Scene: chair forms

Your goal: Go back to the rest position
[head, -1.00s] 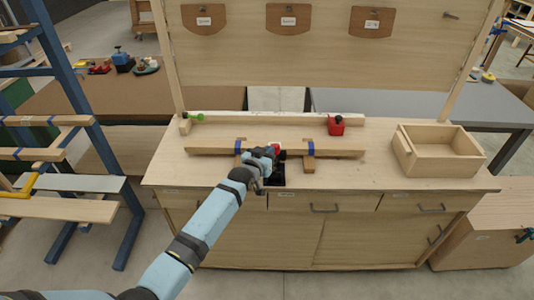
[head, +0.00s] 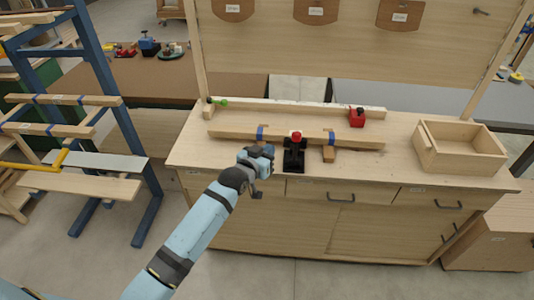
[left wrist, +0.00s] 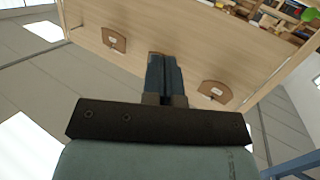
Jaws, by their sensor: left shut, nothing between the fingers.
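My left gripper (head: 262,158) is at the front edge of the wooden workbench (head: 390,165), left of a black clamp with a red knob (head: 296,150). In the left wrist view its fingers (left wrist: 163,75) are together with nothing between them. My left arm reaches up from the bottom left of the head view. A long wooden bar (head: 230,131) with two blue-banded pieces lies across the bench behind the clamp. My right gripper is in neither view.
An open wooden box (head: 460,150) stands at the bench's right end. A red block (head: 357,117) sits by the rear rail (head: 290,108). A blue rack (head: 118,110) with boards stands at the left. The floor between rack and bench is clear.

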